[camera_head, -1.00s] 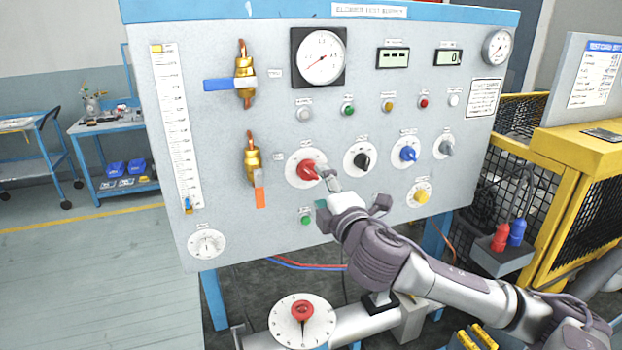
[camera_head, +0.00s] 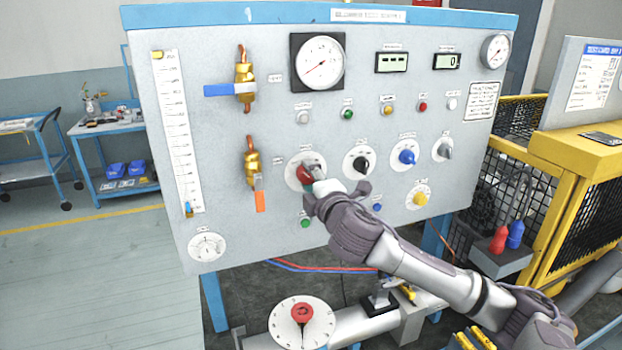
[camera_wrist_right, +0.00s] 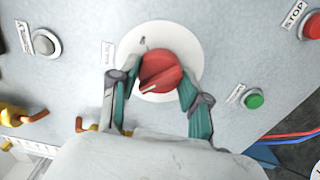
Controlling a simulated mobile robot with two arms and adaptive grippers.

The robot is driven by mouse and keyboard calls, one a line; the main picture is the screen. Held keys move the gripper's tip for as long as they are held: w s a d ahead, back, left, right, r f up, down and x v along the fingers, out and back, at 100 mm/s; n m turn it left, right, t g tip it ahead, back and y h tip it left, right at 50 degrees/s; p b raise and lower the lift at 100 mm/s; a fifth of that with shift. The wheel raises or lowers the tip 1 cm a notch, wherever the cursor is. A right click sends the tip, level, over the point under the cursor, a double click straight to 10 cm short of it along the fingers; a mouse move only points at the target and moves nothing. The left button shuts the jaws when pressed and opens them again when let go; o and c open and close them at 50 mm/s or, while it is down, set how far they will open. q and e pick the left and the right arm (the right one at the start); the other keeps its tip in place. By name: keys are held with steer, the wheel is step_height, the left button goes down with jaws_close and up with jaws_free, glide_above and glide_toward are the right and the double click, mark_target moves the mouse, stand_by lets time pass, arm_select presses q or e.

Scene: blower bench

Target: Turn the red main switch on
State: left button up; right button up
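The red main switch (camera_head: 304,172) is a round red knob on a white dial plate, on the bench panel. In the head view my right gripper (camera_head: 316,178) is at the knob and partly covers it. In the right wrist view the red knob (camera_wrist_right: 161,71) lies between the two fingertips of my right gripper (camera_wrist_right: 160,78), one finger on each side. The fingers stand apart around the knob; firm contact on both sides cannot be made out. A pale line shows on the knob's face. My left gripper is not in view.
Black (camera_head: 361,162), blue (camera_head: 407,156) and grey (camera_head: 444,149) knobs sit in a row to the right. A green button (camera_head: 306,223) is just below the switch. A brass valve with an orange handle (camera_head: 260,200) is close on the left.

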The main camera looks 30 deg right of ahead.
steer(key=c, duration=0.4)
steer(key=m+b, duration=0.1)
steer(key=m, duration=0.2)
steer(key=shift+f+m, duration=0.1)
steer(key=shift+m, duration=0.3)
steer(key=m, duration=0.4)
steer(key=shift+m, duration=0.3)
steer(key=m, duration=0.4)
steer(key=shift+m+p, duration=1)
steer(key=shift+m, duration=1.8)
